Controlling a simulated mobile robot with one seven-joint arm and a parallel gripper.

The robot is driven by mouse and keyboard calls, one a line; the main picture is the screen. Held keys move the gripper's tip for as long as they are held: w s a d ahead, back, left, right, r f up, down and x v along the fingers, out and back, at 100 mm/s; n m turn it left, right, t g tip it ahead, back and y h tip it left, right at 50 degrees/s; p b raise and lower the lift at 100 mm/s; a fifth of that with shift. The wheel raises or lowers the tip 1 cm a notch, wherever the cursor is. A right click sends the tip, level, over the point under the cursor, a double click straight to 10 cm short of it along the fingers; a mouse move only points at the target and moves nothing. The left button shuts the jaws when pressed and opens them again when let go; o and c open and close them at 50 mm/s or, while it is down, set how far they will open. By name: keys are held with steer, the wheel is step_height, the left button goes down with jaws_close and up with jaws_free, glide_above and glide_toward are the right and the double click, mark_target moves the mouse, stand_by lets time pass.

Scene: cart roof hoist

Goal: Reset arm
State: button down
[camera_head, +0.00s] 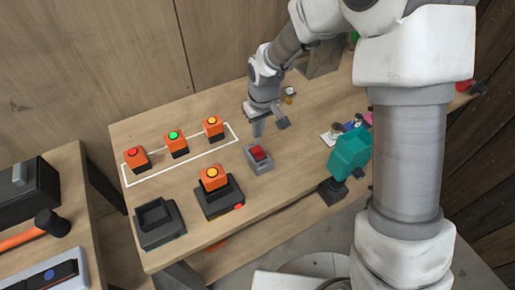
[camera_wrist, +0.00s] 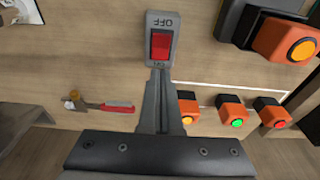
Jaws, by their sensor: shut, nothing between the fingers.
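My gripper (camera_head: 257,128) is shut and empty, pointing down above the wooden table, behind the grey switch box in the head view. In the wrist view its closed fingers (camera_wrist: 158,78) reach up to just below the switch box in the picture; I cannot tell if they touch it. The switch box (camera_head: 258,158) has a red rocker, with OFF lettering at its far end in the wrist view (camera_wrist: 162,22). My arm comes in from the upper right and hides part of the table there.
Orange blocks with red (camera_head: 135,158), green (camera_head: 176,143) and yellow (camera_head: 213,127) buttons sit in a white outline. Another yellow-button block (camera_head: 212,178) sits in a black holder. An empty black holder (camera_head: 158,223) stands left. A teal tool (camera_head: 350,153) stands right.

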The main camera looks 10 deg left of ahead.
stand_by(0.4)
steer(key=s+d+r+m+t, duration=0.1)
steer(key=s+d+r+m, duration=0.15)
steer(key=d+r, duration=0.5)
steer(key=s+d+r+m+t, duration=0.1)
steer(key=s+d+r, duration=0.2)
steer(key=d+r, duration=0.45)
steer(key=s+d+r+m+t, duration=0.1)
steer(key=s+d+r+m, duration=0.1)
steer(key=s, duration=0.5)
steer(key=s+d+r+m+t+h, duration=0.1)
steer(key=s+d+r+m, duration=0.1)
steer(key=s+d+r, duration=0.2)
steer(key=shift+s+d+r, duration=0.25)
steer(key=shift+s+r, duration=0.9)
steer(key=shift+s, duration=0.65)
